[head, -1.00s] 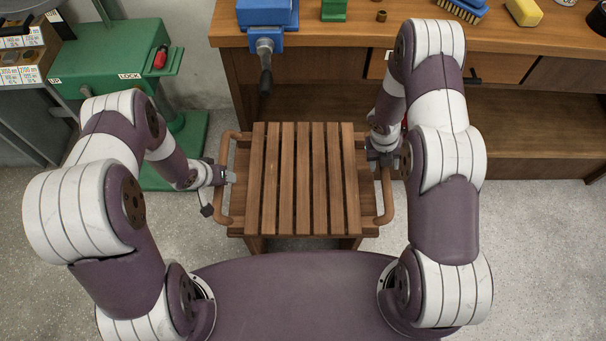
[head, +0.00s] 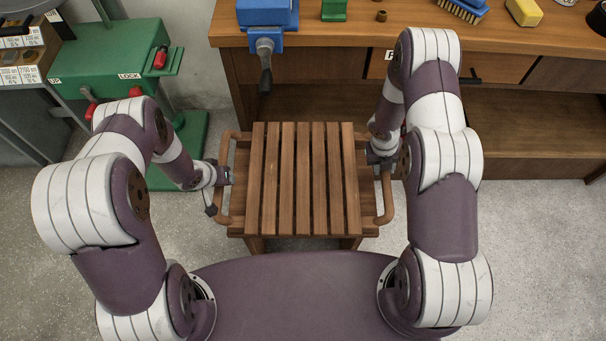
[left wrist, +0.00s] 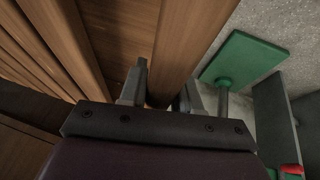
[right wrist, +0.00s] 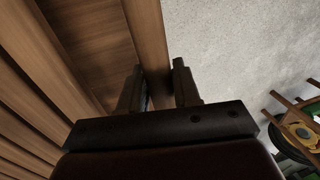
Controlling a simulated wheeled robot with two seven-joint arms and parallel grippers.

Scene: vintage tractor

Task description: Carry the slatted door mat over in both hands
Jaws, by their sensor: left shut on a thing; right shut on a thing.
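The slatted door mat (head: 296,180) is brown wood with several parallel slats. It is level in the middle of the head view, with a rounded handle bar at each side. My left gripper (head: 227,176) is at the left handle bar (head: 223,200). In the left wrist view, its fingers (left wrist: 163,88) stand on either side of the bar, shut on it. My right gripper (head: 380,161) is shut on the right handle bar (head: 387,198). In the right wrist view, its fingers (right wrist: 159,88) straddle that bar. The fingertips are partly hidden.
A wooden stand (head: 255,243) shows below the mat. Beyond is a workbench (head: 340,38) with a blue vise (head: 266,40), a brush (head: 462,10) and a yellow block (head: 524,12). A green machine (head: 108,60) stands at left. Bare floor (head: 540,260) lies right.

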